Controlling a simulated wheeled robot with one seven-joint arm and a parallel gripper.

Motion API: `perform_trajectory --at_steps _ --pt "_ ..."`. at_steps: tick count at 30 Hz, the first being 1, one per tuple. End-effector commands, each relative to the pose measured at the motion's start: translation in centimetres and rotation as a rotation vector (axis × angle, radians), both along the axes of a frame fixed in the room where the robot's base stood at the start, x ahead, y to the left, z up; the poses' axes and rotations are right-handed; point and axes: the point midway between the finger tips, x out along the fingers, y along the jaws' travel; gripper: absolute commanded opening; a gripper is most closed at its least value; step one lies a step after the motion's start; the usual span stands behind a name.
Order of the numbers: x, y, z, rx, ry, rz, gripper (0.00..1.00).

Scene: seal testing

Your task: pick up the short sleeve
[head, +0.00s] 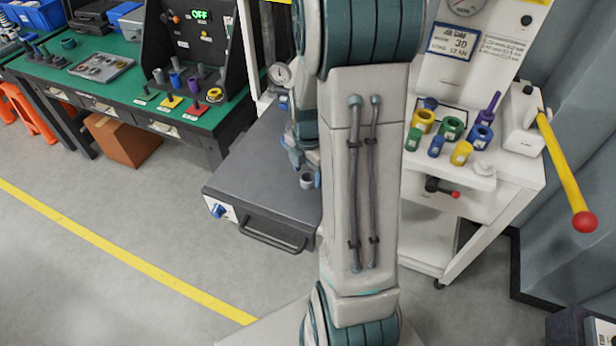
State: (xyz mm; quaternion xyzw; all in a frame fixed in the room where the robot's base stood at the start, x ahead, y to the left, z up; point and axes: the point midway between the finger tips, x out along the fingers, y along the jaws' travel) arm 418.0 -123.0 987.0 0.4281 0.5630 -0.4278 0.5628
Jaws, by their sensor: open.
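A small grey hollow sleeve (307,180) stands on the dark grey top of a cabinet, close to the left of my arm. My gripper (304,163) shows only in part behind my arm, at the sleeve. Its bluish fingertips are just above and beside the sleeve; whether they touch it I cannot tell. The gripper is open. Other short sleeves stand on the white cart to the right: a yellow one (423,121), a green one (451,128) and a blue one (480,137).
The grey cabinet (245,165) has a handle in front. The white cart (500,185) carries a lever (566,170) with a red knob. A green bench (120,75) with parts and a tray stands at the left. The floor in front is clear.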

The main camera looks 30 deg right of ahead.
Motion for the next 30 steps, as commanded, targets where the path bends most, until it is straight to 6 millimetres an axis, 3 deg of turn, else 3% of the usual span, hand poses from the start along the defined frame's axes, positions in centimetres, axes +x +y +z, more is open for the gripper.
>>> perform_trajectory --at_steps 11,15,17,30 --pt "-0.04 0.00 -1.02 0.000 0.000 -0.001 0.60" --pt "-0.03 0.00 -1.01 0.000 0.000 -0.001 0.21" --pt "-0.03 0.00 -1.00 0.000 0.000 -0.001 0.09" --pt "0.06 -0.02 -0.37 -0.001 -0.003 -0.001 0.09"
